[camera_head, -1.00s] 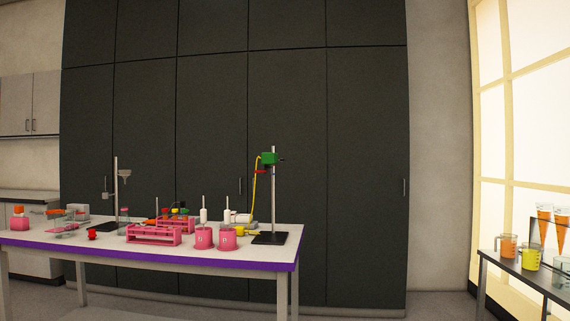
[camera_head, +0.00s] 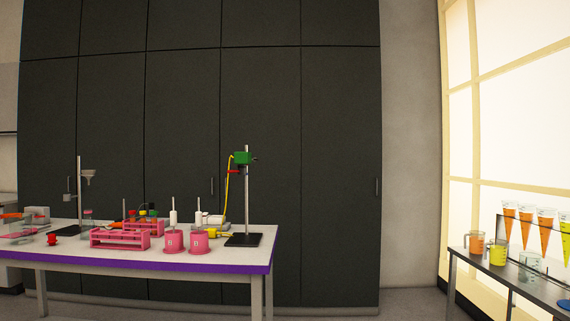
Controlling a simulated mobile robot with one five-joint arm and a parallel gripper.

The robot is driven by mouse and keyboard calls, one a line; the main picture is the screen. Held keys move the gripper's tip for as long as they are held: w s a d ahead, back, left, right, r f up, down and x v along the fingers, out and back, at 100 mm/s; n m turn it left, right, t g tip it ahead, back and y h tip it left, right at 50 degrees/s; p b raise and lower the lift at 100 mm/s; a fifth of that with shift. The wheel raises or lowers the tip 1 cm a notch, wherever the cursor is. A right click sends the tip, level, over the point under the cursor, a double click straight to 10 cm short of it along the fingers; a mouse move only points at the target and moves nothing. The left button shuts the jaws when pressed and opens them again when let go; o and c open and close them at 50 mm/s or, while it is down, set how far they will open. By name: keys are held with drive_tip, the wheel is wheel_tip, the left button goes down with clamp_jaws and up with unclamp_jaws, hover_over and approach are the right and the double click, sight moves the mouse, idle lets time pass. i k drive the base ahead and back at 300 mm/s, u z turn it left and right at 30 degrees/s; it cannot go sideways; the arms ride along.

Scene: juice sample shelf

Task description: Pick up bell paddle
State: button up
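I cannot make out a thing that is surely the bell paddle. Two pink cups, a left one (camera_head: 174,242) and a right one (camera_head: 200,243), stand near the front right of the white table and carry small pale letters. Behind them rise two white pieces with thin upright stems, a left one (camera_head: 174,216) and a right one (camera_head: 198,216). Whether these stand in the cups or behind them is not clear. My gripper is not in view.
The purple-edged table (camera_head: 200,265) also holds a pink rack (camera_head: 120,239), a stand with a green clamp (camera_head: 243,158) and small glassware. A dark table (camera_head: 530,285) at right holds orange (camera_head: 476,243) and yellow (camera_head: 497,252) beakers and cones. Dark cabinets (camera_head: 340,150) stand behind.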

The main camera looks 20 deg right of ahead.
sight(198, 214)
drive_tip(key=z, duration=0.4)
drive_tip(key=i, duration=1)
